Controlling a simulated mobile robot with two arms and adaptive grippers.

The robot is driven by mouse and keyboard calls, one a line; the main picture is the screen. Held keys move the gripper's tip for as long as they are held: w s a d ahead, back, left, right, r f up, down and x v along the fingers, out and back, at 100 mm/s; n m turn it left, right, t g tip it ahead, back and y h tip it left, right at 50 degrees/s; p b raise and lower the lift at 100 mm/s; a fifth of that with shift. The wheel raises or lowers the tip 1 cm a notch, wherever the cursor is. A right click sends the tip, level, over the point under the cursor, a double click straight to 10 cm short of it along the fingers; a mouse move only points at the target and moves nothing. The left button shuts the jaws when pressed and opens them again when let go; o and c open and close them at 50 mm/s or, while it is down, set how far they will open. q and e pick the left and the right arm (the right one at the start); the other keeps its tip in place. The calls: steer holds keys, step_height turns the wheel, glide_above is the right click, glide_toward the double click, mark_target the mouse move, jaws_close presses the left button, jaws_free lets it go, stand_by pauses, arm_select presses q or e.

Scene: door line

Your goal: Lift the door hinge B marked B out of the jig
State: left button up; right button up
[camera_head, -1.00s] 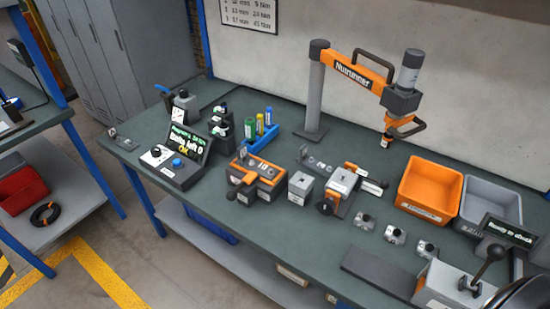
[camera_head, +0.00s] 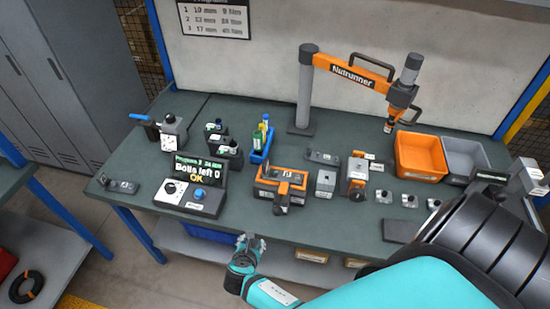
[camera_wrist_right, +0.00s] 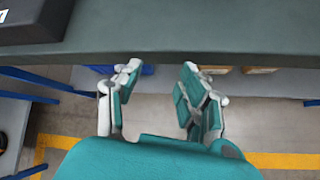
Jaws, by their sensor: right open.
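An orange jig (camera_head: 262,192) sits on the bench in the middle of the head view. A grey metal part lies in its top, probably the door hinge (camera_head: 287,172); its marking is too small to read. A dark handle stands at the jig's front. My right gripper (camera_head: 251,241) is open and empty, in front of the bench's front edge and below and left of the jig. In the right wrist view its two fingers (camera_wrist_right: 160,75) are spread apart below the bench edge, with nothing between them. My left gripper is not in view.
A controller (camera_head: 196,188) reading "Bolts left 0 OK" stands left of the jig. A nutrunner arm (camera_head: 352,70) rises behind. A grey block (camera_head: 326,183) and an orange-grey fixture (camera_head: 357,172) stand to the right. An orange bin (camera_head: 421,155) and grey bin (camera_head: 464,158) are beyond.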

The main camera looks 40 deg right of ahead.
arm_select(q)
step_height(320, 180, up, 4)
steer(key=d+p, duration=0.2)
arm_select(e)
steer(key=w+d+r+n+t+h, duration=0.1)
steer(key=w+d+r+n+h, duration=0.1)
steer(key=r, duration=0.8)
steer(key=w+d+r+n+t+h, duration=0.1)
steer(key=w+r+h, duration=0.15)
steer(key=r, duration=0.75)
steer(key=b, duration=1)
glide_toward(264, 166)
steer(key=w+x, duration=0.1)
steer(key=x, duration=0.4)
steer(key=b+x, duration=0.2)
steer(key=b, duration=0.1)
steer(key=b+x, duration=0.1)
steer(key=x, duration=0.1)
steer(key=shift+s+f+b, duration=0.3)
steer(key=shift+f+b, duration=0.05)
steer(key=shift+b, duration=0.05)
steer(key=shift+w+d, duration=0.15)
steer(key=shift+d, duration=0.1)
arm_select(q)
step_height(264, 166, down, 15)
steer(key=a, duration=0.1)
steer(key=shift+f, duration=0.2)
arm_select(e)
steer(key=shift+r, duration=0.1)
